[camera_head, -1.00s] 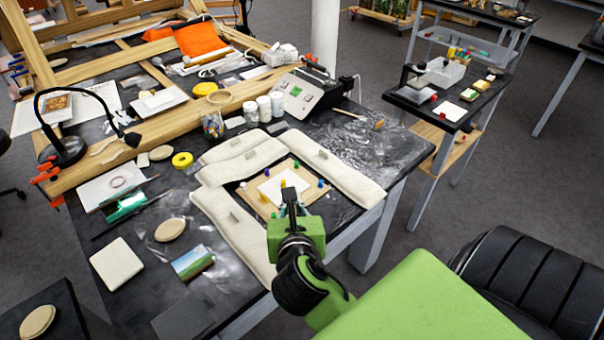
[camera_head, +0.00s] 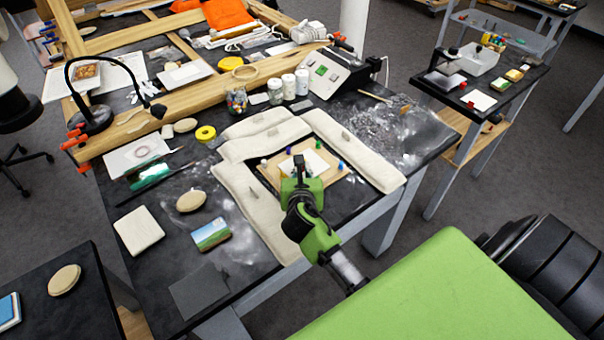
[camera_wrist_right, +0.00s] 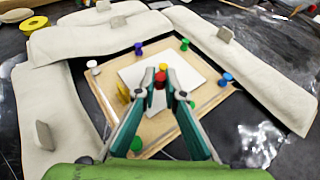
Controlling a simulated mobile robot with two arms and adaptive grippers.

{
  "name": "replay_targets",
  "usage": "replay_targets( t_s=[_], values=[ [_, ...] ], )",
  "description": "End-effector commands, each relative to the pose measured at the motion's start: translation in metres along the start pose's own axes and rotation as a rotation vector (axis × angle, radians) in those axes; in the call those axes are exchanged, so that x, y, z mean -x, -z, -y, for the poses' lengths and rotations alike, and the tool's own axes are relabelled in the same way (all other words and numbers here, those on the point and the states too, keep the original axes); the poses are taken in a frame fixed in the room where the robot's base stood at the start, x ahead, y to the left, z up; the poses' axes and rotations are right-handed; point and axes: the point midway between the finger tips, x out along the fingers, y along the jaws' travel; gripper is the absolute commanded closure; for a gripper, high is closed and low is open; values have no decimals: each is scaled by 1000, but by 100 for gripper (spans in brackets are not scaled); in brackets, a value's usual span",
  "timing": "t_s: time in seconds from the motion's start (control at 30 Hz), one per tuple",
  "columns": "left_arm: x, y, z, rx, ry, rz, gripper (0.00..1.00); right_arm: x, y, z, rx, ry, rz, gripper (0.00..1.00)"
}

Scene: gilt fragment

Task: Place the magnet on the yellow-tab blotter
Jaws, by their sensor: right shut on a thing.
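My right gripper (camera_wrist_right: 160,84) is shut on a small red piece (camera_wrist_right: 159,78), probably the magnet, mostly hidden by the fingertips. In the head view this gripper (camera_head: 300,160) is over the wooden board (camera_head: 327,180). A white square sheet (camera_wrist_right: 190,70) lies on the board, below the fingertips; it also shows in the head view (camera_head: 312,160). A small yellow piece (camera_wrist_right: 163,66) shows just beyond the fingertips, at the sheet's far part; I cannot tell whether it is the blotter's tab. I cannot tell whether the red piece touches the sheet. My left gripper is not in view.
Pale padded strips (camera_wrist_right: 90,40) with upright grey tabs (camera_wrist_right: 118,23) surround the board on several sides.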

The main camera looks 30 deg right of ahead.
Motion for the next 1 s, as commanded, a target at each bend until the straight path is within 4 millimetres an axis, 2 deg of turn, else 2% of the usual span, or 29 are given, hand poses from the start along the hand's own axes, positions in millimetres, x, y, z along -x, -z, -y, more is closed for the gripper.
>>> replay_targets(
  t_s=[0.03,0.13,0.5,0.6,1.0],
  values=[
    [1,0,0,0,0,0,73,-2,10,0,1,0,-8,97],
    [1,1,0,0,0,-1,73,-6,18,0,1,0,-5,97],
    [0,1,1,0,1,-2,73,-7,22,0,2,-1,-3,97],
    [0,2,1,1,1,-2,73,-7,22,0,1,-1,-3,73],
    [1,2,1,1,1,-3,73,-5,18,0,1,-1,-2,73]
  ],
)
